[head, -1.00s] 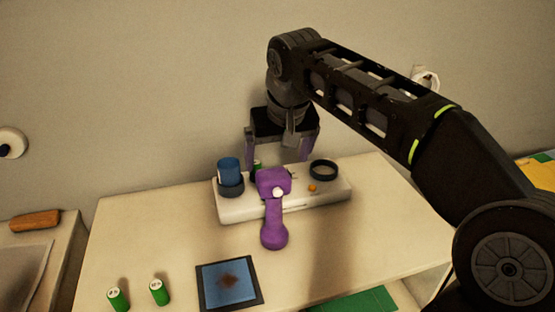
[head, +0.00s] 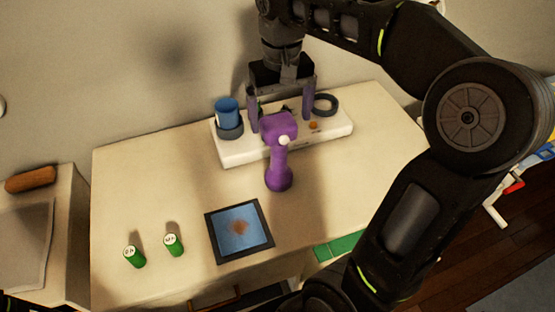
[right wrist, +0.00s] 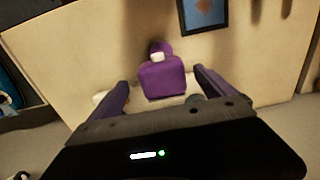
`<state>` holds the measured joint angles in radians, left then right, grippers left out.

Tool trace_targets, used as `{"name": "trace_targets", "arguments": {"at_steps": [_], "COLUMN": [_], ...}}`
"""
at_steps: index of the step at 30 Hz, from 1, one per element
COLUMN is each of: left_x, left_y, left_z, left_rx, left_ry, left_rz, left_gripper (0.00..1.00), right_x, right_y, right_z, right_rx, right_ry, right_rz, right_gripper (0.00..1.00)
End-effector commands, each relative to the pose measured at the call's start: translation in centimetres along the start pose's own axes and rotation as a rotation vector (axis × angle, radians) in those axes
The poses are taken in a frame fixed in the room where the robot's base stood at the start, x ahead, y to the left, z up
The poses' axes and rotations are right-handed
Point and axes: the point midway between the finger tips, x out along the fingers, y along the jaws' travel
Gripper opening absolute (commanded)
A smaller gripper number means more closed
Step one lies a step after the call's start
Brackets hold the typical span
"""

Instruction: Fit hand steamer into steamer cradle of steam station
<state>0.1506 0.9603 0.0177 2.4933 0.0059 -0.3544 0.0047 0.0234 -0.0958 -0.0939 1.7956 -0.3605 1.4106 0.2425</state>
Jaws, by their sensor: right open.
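The purple hand steamer (head: 279,150) has its head at the white steam station (head: 240,153) and its handle pointing toward the table's front. I cannot tell whether it is seated in a cradle. The station carries a blue cup in a dark ring (head: 227,115) on the left and an empty dark ring (head: 326,105) on the right. My right gripper (head: 281,118) is open, its fingers on either side of the steamer's head, just behind or above it. In the right wrist view the steamer head (right wrist: 162,80) lies between the spread fingers (right wrist: 160,92). My left gripper is not in view.
A dark-framed blue pad (head: 240,232) lies in front of the steamer. A green item (head: 338,247) is at the front edge. A wall stands close behind.

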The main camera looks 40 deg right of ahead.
Motion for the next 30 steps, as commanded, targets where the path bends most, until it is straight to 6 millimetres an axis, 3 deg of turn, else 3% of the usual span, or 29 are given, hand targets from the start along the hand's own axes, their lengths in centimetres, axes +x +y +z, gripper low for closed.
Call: {"name": "trace_targets", "arguments": {"at_steps": [9,20,30], "left_x": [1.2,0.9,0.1], "left_y": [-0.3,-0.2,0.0], "left_z": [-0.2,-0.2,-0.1], "left_rx": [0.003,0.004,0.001], "left_ry": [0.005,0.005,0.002], "left_rz": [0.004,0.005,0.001], "left_gripper": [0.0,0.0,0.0], "right_x": [2.7,2.9,7.2], "right_y": [0.0,0.0,-0.1], "right_z": [-0.1,-0.1,-0.2], "right_rx": [0.0,0.0,0.001], "right_ry": [0.0,-0.001,-0.002], "right_rz": [0.001,0.001,0.002], "right_gripper": [0.94,0.94,0.94]}}
